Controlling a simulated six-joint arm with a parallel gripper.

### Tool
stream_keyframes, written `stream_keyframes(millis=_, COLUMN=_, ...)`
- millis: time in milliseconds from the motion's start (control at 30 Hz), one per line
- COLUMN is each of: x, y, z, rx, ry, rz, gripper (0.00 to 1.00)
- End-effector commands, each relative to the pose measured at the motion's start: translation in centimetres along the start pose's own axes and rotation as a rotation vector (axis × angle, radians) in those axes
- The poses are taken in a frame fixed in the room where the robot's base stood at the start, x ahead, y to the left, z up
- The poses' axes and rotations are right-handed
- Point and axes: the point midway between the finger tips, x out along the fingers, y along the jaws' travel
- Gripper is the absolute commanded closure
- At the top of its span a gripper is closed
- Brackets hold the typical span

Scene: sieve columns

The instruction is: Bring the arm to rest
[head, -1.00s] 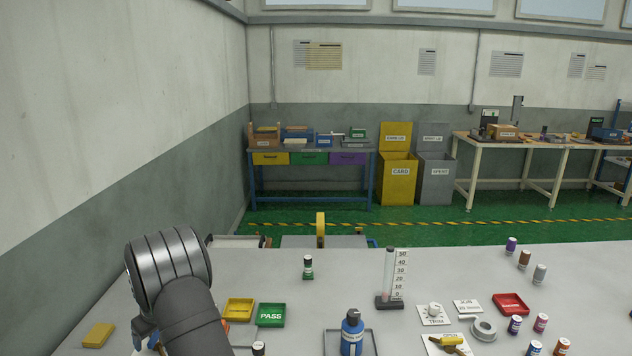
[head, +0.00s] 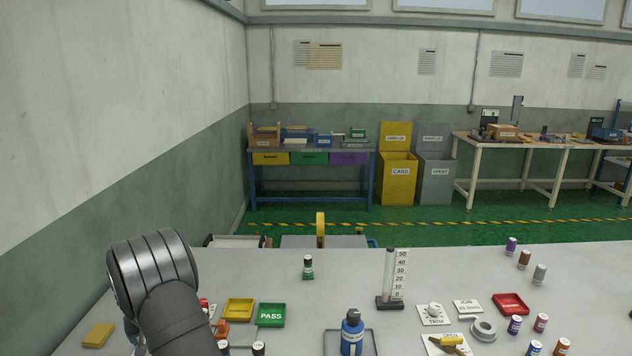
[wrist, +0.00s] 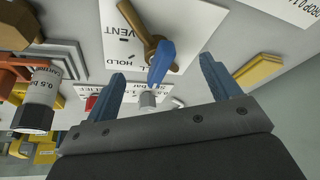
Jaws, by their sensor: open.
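My gripper (wrist: 160,85) shows in the wrist view with its two blue fingers spread wide apart. Nothing is held between them. Beyond the fingers is a white card (wrist: 182,50) marked VENT and HOLD, with a brown lever (wrist: 140,22) that has a blue end (wrist: 161,62). A small grey cylinder (wrist: 147,100) appears between the fingertips, apart from them. In the head view my arm fills the lower left and hides the gripper.
At the arm's right are a yellow tray (head: 238,309), the green PASS tray (head: 271,325) and an orange part (head: 219,329). A blue bottle (head: 352,335), measuring cylinder (head: 389,280) and red tray (head: 511,304) stand further right. A yellow block (head: 98,335) lies left.

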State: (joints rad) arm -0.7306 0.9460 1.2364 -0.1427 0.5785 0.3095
Motion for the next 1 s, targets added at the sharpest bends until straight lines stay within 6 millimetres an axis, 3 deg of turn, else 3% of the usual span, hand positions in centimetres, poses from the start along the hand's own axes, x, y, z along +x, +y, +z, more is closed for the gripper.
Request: stream_keyframes(millis=1000, x=0.04, y=-0.27, z=-0.07, rx=0.436, ry=0.000, rz=0.181, gripper=0.18)
